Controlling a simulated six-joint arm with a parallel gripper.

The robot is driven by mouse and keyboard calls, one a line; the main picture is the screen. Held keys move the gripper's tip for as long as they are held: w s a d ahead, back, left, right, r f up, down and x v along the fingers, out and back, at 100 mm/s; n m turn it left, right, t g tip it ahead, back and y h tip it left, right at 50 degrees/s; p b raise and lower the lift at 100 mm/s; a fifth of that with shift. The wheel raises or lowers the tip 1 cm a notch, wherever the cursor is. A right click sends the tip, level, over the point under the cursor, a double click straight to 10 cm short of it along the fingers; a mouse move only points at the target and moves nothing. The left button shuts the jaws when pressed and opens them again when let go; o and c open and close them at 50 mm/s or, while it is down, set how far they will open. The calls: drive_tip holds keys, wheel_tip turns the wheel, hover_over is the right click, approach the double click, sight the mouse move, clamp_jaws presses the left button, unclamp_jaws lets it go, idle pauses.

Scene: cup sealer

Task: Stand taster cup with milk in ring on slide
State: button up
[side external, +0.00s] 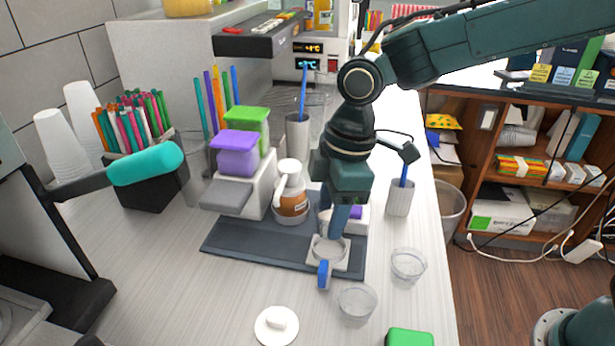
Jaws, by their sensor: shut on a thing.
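My gripper (333,228) points down over the front right of a dark mat. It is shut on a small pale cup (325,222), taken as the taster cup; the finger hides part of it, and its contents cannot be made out. Just below is a pale slide (341,266) with a round ring (330,248) and a blue handle (323,276) at the front. The held cup is over or at the back of the ring; whether it touches cannot be told from this view.
Two clear cups stand on the counter, one at right (408,264) and one in front (357,302). A white lid-like disc (277,326) and a green block (409,338) lie nearer. A brown-labelled bottle (292,205) stands left of my gripper. A teal-ended lever (146,164) juts in at left.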

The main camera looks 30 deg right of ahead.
drive_tip(key=shift+f, duration=2.15)
drive_tip(key=shift+f, duration=0.15)
drive_tip(key=o, duration=0.7)
wheel_tip(320, 180, up, 12)
drive_tip(key=d, duration=0.1)
drive_tip(key=shift+s+d, duration=0.35)
